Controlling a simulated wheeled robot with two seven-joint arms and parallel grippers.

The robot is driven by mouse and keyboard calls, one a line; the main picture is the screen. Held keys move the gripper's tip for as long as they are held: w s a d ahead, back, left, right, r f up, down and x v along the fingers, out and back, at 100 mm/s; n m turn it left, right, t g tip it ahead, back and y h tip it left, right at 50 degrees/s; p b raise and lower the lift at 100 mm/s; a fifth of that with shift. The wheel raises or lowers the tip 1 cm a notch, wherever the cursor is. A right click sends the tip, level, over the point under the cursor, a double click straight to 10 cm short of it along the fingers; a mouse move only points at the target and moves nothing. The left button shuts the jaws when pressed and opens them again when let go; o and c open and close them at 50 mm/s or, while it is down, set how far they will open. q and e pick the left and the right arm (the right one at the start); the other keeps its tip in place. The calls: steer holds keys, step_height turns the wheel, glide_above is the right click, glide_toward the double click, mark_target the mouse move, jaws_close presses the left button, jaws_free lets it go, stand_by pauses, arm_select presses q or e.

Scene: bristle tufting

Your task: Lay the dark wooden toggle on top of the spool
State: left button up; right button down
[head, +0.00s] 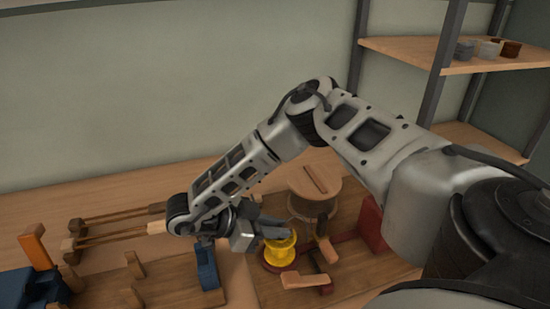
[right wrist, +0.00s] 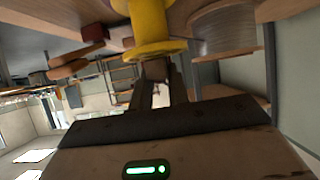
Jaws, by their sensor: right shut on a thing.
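The yellow spool (head: 281,254) stands upright on a wooden board, just right of my right gripper's fingers in the head view. It also shows in the right wrist view (right wrist: 152,27). My right gripper (head: 272,231) reaches over the spool's top from the left. In the right wrist view its fingers (right wrist: 161,84) are shut on a small dark brown piece, seemingly the wooden toggle (right wrist: 155,68). The toggle is right at the spool's end flange; I cannot tell whether it touches. The head view hides it behind the fingers. My left gripper is out of view.
A round wooden-topped drum (head: 315,181) with a wound side stands close behind the spool. A wooden block (head: 305,281) lies in front, and a red block (head: 373,224) stands right. A blue part (head: 207,267) stands left. Shelves (head: 455,55) rise at the back right.

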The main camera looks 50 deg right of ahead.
steer(key=shift+f, duration=0.1)
steer(key=c, duration=1.3)
jaws_free()
steer(key=shift+o, duration=0.2)
steer(key=v, duration=1.6)
steer(key=shift+b, duration=0.4)
